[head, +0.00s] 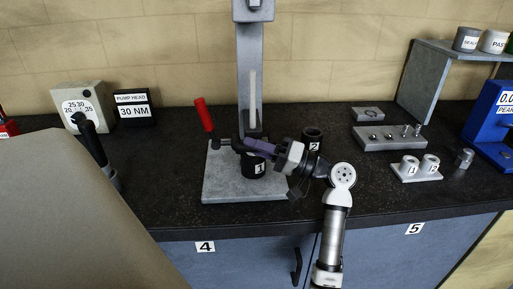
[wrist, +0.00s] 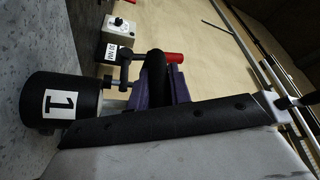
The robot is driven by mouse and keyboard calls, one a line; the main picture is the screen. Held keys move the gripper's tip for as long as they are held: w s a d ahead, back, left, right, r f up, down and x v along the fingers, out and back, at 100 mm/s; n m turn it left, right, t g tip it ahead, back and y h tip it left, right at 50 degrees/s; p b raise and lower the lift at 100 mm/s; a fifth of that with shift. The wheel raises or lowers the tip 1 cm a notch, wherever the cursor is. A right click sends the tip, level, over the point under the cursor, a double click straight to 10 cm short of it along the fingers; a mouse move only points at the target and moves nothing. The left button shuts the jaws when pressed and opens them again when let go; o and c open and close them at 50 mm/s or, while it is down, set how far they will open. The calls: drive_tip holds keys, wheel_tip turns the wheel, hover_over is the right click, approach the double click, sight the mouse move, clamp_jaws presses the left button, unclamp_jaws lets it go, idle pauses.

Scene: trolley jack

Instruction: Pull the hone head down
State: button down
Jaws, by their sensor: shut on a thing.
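The stand has a grey upright column (head: 252,65) on a grey base plate (head: 222,182). A red-handled lever (head: 204,115) sticks up at the left of the stand and also shows in the wrist view (wrist: 174,57). A black cylinder labelled 1 (head: 253,169) is at the column's foot; it is large at the left of the wrist view (wrist: 62,103). My gripper (head: 254,144), with purple fingers, reaches in from the right just above the cylinder. It is shut on a black rounded part (wrist: 154,68), apparently the hone head's grip. My fingers partly hide the hone head.
A black cylinder labelled 2 (head: 312,139) stands right of the base plate, close to my wrist. A dial box (head: 82,104) and a 30 NM box (head: 135,107) stand at the left. Grey blocks with small parts (head: 388,140) and a shelf (head: 424,80) are at the right.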

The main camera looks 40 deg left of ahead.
drive_tip(key=shift+f, duration=0.35)
drive_tip(key=c, duration=1.3)
unclamp_jaws()
drive_tip(key=shift+r, duration=0.1)
drive_tip(key=b+v, duration=0.5)
drive_tip(key=v, duration=0.8)
drive_tip(key=shift+w+d, duration=0.25)
drive_tip(key=shift+d, duration=0.05)
